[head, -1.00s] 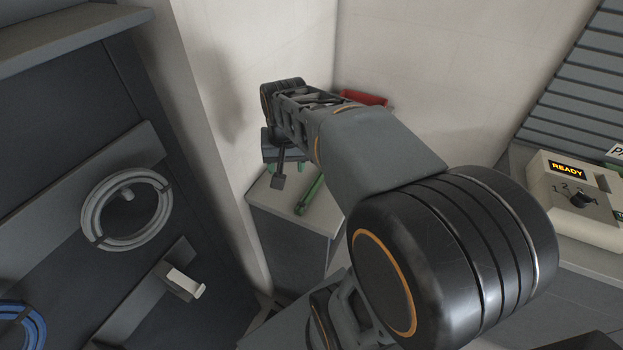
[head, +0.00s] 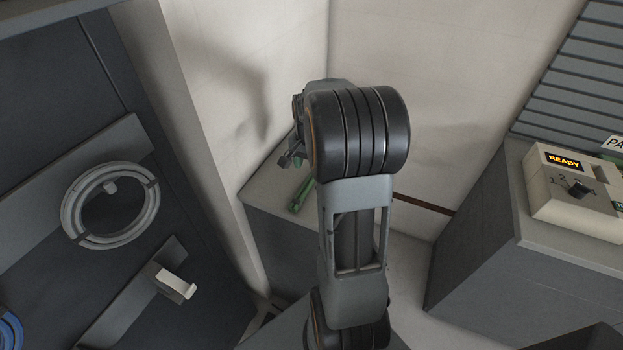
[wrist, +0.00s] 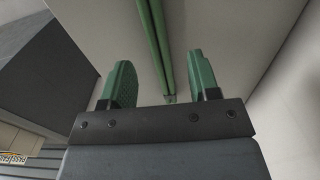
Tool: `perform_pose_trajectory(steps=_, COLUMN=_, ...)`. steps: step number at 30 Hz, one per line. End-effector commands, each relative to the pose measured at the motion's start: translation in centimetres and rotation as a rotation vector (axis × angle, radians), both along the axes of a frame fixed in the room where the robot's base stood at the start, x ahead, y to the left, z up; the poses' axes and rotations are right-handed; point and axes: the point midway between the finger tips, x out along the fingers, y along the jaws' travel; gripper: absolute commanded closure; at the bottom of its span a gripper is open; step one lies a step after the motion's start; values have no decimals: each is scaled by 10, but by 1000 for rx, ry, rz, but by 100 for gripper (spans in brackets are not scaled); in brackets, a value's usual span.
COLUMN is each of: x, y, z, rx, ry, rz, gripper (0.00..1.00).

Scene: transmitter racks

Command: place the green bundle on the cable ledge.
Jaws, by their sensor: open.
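The green bundle (head: 302,195) lies on the pale top of a low grey cabinet (head: 262,192) in the corner. In the wrist view the bundle (wrist: 157,40) is a pair of long thin green strands running down the picture between the fingers. My gripper (wrist: 160,80) is open, with green pads on both fingers. It points at the cabinet top with nothing gripped. How far the fingertips are above the bundle I cannot tell. In the head view my gripper (head: 289,156) is mostly hidden behind my arm. I cannot identify the cable ledge for certain.
On the left, a dark rack carries a grey cable coil (head: 110,205) on a peg, a pale empty hook (head: 176,284) and a blue coil (head: 10,330). On the right, a beige READY box (head: 575,190) stands on a grey cabinet (head: 480,225). Pale walls close the corner.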

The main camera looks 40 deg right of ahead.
Motion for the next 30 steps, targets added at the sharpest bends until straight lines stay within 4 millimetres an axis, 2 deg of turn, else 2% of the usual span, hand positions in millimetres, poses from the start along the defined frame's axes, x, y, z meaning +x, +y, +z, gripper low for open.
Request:
perform_pose_trajectory(steps=5, x=-1, y=0, z=-10, rx=1, ry=2, rz=1, gripper=44)
perform_pose_trajectory(steps=15, x=-3, y=-1, z=-51, rx=1, ry=2, rz=1, gripper=44)
perform_pose_trajectory(steps=25, x=-3, y=-1, z=-55, rx=0, ry=0, rz=1, gripper=44)
perform_pose_trajectory(steps=30, x=-3, y=-1, z=-55, rx=0, ry=0, rz=1, gripper=61)
